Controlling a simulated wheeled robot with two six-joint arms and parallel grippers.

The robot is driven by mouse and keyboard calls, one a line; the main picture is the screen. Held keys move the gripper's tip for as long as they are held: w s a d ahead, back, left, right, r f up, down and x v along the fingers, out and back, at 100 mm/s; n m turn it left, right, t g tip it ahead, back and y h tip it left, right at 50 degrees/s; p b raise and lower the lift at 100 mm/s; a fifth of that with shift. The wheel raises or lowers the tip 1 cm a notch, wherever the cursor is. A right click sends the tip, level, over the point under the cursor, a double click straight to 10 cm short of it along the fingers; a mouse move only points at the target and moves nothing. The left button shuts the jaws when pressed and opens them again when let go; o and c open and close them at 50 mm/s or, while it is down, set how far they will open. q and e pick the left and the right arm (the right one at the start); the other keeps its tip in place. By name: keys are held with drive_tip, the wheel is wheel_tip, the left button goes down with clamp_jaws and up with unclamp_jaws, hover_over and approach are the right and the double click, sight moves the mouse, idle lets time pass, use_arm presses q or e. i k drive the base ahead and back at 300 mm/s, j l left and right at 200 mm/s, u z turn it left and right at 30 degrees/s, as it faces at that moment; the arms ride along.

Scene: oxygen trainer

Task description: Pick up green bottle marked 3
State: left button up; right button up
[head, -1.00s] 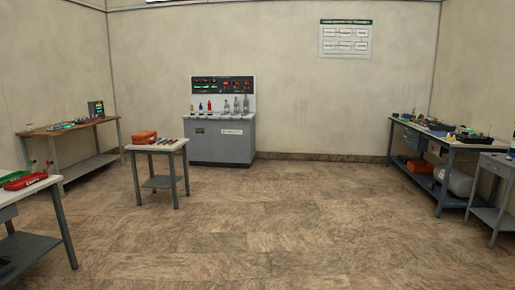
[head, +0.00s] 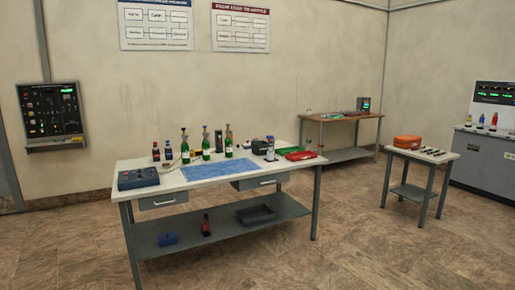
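Several green bottles with white labels stand upright toward the back of a white-topped table (head: 150,187): a left one (head: 185,152), a middle one (head: 206,150) and a right one (head: 228,149). The numbers on their labels are too small to read, so I cannot tell which is marked 3. Neither of my grippers shows in the head view.
A blue mat (head: 212,178) lies in front of the bottles. A small table (head: 422,158) with an orange case (head: 407,142) stands right. Floor in front is clear.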

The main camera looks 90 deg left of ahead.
sight(205, 146)
drive_tip(key=j+u, duration=0.25)
drive_tip(key=u, duration=0.2)
drive_tip(key=k+j+u, duration=0.1)
drive_tip(key=j+u, duration=0.2)
drive_tip(key=u, duration=0.2)
drive_tip(key=j+u, duration=0.3)
drive_tip(key=u, duration=0.15)
drive_tip(key=i+j+u, duration=0.1)
drive_tip(key=j+u, duration=0.15)
drive_tip(key=u, duration=0.2)
drive_tip(key=i+j+u, duration=0.45)
drive_tip(key=j, duration=0.45)
drive_tip(key=i+j+u, duration=0.45)
drive_tip(key=i+j, duration=0.65)
